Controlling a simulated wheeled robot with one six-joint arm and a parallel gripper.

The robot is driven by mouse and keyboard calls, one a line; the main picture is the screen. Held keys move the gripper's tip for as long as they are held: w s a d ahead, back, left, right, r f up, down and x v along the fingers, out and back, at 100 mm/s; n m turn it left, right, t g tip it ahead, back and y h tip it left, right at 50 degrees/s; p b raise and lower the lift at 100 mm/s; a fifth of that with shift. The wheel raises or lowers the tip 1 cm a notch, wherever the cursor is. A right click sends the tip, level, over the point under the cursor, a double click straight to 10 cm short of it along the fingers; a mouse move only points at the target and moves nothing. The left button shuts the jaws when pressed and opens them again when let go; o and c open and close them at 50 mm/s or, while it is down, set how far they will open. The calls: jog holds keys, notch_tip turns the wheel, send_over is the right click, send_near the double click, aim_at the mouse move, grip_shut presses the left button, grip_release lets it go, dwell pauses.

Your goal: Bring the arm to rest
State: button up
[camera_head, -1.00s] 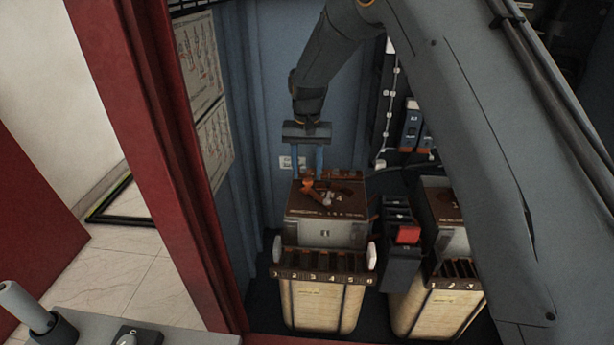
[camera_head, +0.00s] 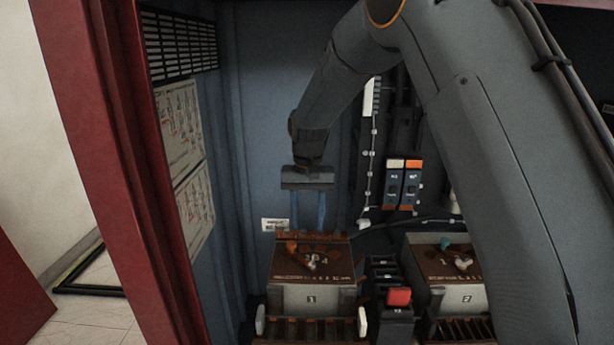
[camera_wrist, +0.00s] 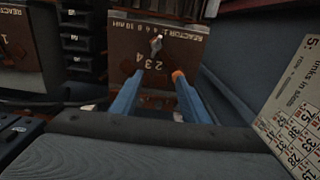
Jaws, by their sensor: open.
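My gripper (camera_head: 308,210) hangs from my arm with its two blue fingers apart and nothing between them. In the head view it is just above the back of the left transformer unit (camera_head: 311,298), a box with a brown top marked with numbers. A small pale knob (camera_head: 312,262) and an orange-brown piece (camera_head: 291,247) are on that top. In the wrist view the open fingers (camera_wrist: 154,100) point toward the same brown top (camera_wrist: 150,35), with a gap between them.
A second unit (camera_head: 462,297) stands to the right, with a red block (camera_head: 399,297) between them. Blue-and-orange modules (camera_head: 412,185) are on the back wall. The red cabinet frame (camera_head: 120,190) and paper charts (camera_head: 180,125) bound the left. Open space lies between charts and gripper.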

jog(key=s+d+f, duration=0.1)
jog(key=s+d, duration=1)
jog(key=s, duration=0.2)
jog(key=s+d+f+t, duration=0.1)
jog(key=s+d, duration=1)
jog(key=s, duration=0.3)
jog(key=shift+s, duration=0.3)
